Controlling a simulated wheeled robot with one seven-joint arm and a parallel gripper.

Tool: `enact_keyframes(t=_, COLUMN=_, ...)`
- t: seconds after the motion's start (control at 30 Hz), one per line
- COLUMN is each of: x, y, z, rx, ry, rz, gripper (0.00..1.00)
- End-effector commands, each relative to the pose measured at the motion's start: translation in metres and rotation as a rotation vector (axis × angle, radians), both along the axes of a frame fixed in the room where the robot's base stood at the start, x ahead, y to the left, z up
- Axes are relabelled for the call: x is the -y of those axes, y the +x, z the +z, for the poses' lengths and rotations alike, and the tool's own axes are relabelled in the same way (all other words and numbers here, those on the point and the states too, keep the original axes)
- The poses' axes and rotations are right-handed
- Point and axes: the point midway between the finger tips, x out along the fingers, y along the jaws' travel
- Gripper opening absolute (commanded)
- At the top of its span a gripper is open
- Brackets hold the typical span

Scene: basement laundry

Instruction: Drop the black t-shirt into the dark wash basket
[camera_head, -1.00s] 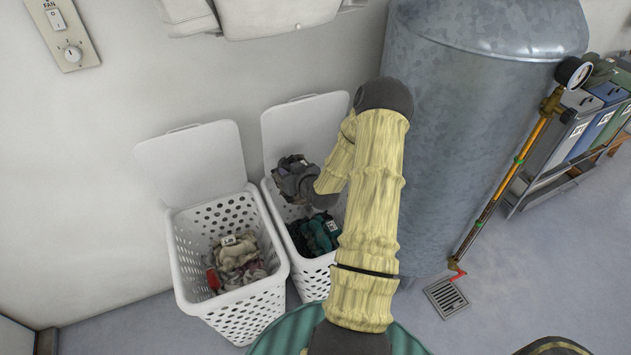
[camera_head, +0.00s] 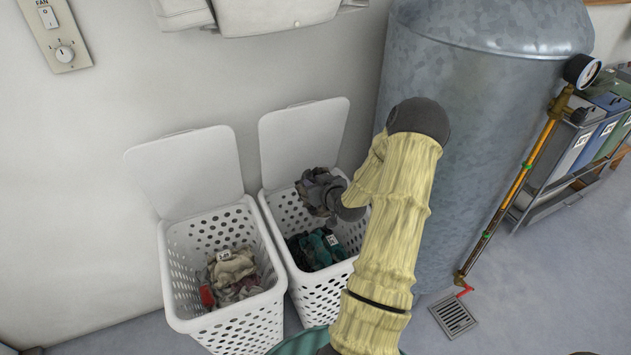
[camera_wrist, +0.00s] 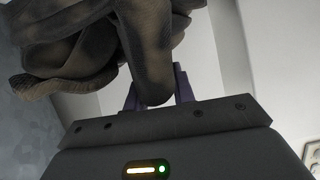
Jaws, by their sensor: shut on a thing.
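The black t-shirt is a crumpled dark bundle (camera_head: 314,184), and it fills the upper left of the wrist view (camera_wrist: 80,48). My gripper (camera_wrist: 158,90) is shut on it; cloth hangs over and between the fingers. In the head view my gripper (camera_head: 328,196) holds the shirt above the back part of the right-hand white basket, apart from the clothes inside. That basket (camera_head: 322,294) holds dark and teal clothes (camera_head: 316,248) with a white tag, matching the dark wash. Its lid (camera_head: 304,143) stands open. My forearm hides its right side.
A second white basket (camera_head: 243,328) with light clothes and a red item stands close on the left, lid open. A large metal tank (camera_head: 472,130) stands right of my arm, with a copper pipe (camera_head: 512,185) and gauge. The wall is behind the baskets.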

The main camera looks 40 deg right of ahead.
Motion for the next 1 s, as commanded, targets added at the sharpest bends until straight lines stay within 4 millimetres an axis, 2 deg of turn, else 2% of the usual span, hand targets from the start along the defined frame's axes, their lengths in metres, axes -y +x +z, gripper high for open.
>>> enact_keyframes(t=0.03, x=0.000, y=0.000, z=-0.011, rx=0.001, ry=0.000, rz=0.000, gripper=0.00)
enact_keyframes(t=0.27, x=0.000, y=0.000, z=-0.034, rx=0.001, ry=0.001, rz=0.000, gripper=0.00)
enact_keyframes(t=0.67, x=0.000, y=0.000, z=-0.037, rx=0.002, ry=0.000, rz=0.000, gripper=0.00)
enact_keyframes(t=0.7, x=0.000, y=0.000, z=-0.037, rx=0.002, ry=-0.001, rz=-0.001, gripper=0.31)
enact_keyframes(t=0.8, x=0.000, y=0.000, z=-0.037, rx=0.001, ry=0.000, rz=0.000, gripper=0.51)
enact_keyframes(t=1.0, x=0.000, y=0.000, z=-0.037, rx=0.001, ry=0.000, rz=0.000, gripper=0.51)
